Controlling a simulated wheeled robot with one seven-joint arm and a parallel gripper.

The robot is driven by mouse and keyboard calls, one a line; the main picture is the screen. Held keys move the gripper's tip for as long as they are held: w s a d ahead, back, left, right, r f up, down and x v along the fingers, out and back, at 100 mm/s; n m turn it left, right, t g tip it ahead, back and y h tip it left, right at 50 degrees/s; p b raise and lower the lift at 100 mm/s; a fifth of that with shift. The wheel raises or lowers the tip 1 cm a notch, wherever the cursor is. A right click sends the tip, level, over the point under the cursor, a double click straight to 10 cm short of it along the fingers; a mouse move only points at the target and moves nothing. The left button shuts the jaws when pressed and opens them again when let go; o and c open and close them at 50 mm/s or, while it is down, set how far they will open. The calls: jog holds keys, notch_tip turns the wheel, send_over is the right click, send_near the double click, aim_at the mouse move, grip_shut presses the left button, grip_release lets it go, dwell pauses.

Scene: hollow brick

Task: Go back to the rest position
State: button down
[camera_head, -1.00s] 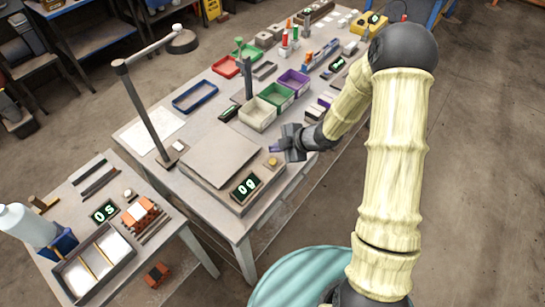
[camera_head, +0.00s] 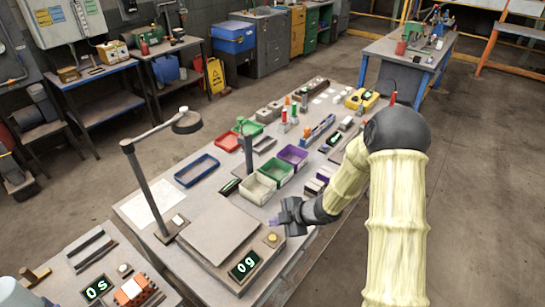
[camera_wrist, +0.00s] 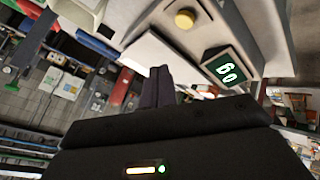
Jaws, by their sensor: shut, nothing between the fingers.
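My gripper (camera_head: 278,221) is in the head view, above the right edge of the long workbench (camera_head: 140,208), beside the scale (camera_head: 222,228). Its fingers point left and are shut with nothing between them. In the wrist view the closed fingers (camera_wrist: 157,88) show as dark shapes in the middle. The scale has a flat grey plate, a yellow button and a green display (camera_head: 244,265) reading 0g. The scale display also shows in the wrist view (camera_wrist: 226,70). My arm is bent, with its elbow at the right of the head view.
Cream, green and purple bins (camera_head: 293,156) stand on the bench just behind my gripper. A lamp (camera_head: 186,122) on a post rises at the bench's left. A small table with a timer (camera_head: 97,289) is at lower left. Open floor lies right of the bench.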

jog(key=s+d+r+m+t+h, duration=0.1)
jog(key=s+d+r+m+h, duration=0.3)
jog(key=d+r+m+h, duration=0.5)
jog(key=s+d+r+m+g, duration=0.1)
jog(key=s+d+r+m, duration=0.1)
jog(key=s+m, duration=0.4)
jog(key=s+d+r+m+g, duration=0.1)
jog(key=s+d+r+m, duration=0.2)
jog(key=s+m, duration=0.3)
jog(key=shift+s+d+m+y, duration=0.15)
jog(key=shift+s+m+y, duration=0.25)
jog(key=shift+s, duration=0.75)
